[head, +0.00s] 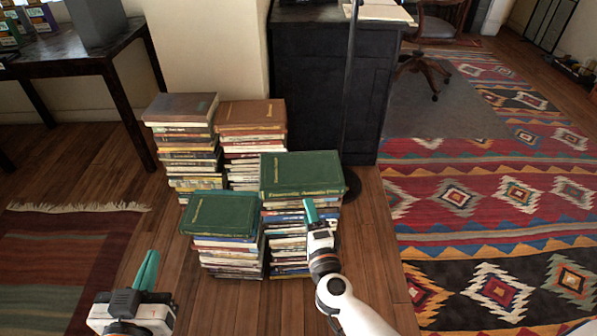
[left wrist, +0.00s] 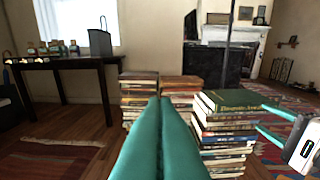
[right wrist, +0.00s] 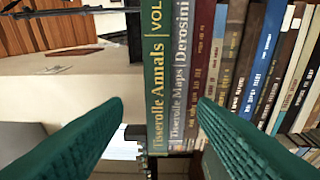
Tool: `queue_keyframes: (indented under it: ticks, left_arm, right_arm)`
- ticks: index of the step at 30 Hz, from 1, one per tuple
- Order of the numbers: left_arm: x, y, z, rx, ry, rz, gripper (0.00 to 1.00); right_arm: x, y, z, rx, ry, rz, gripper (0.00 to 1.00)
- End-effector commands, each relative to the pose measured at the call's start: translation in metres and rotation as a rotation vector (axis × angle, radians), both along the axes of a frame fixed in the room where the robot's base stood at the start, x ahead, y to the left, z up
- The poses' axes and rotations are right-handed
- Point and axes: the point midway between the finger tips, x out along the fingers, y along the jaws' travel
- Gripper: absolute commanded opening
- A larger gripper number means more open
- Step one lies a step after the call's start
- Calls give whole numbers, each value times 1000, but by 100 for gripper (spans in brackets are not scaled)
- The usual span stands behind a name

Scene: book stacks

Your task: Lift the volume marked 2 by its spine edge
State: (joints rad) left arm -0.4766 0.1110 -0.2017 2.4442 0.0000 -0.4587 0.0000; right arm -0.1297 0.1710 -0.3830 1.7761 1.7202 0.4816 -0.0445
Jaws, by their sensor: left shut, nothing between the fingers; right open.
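My right gripper (head: 309,210) is open in front of the front right book stack. In the right wrist view the stack appears turned sideways, and the open fingers (right wrist: 159,103) stand either side of its outermost spines. The outermost spine (right wrist: 157,70) is green and reads "Tisserolle Annals VOL"; any number is cut off, so I cannot confirm volume 2. A grey "Tisserolle Maps" spine (right wrist: 182,80) lies against it. The green top book shows in the head view (head: 300,172) and left wrist view (left wrist: 243,99). My left gripper (head: 149,262) is shut and empty, left of the stacks.
Another stack with a green top book (head: 222,214) stands directly left. Two brown-topped stacks (head: 180,107) (head: 250,114) stand behind, near a wall. A black cabinet (head: 325,80) is behind on the right.

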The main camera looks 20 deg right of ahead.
Motion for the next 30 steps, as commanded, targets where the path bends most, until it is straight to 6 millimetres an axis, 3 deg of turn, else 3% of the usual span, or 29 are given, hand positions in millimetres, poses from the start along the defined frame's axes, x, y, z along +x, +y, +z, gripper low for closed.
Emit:
queue_keyframes:
  ticks: [3,10,19,30]
  left_arm:
    - [2,-2,11,-19,-76,-5,0]
    - [2,-5,25,-42,-165,-11,0]
    - [-6,-9,66,-116,-440,-27,0]
    - [-10,-10,77,-134,-503,-30,0]
  right_arm:
    - [17,-1,0,-1,-3,0,53]
    - [31,-2,0,-1,-3,0,53]
    - [67,-3,2,-1,-3,0,53]
    - [75,-4,4,-1,-2,0,53]
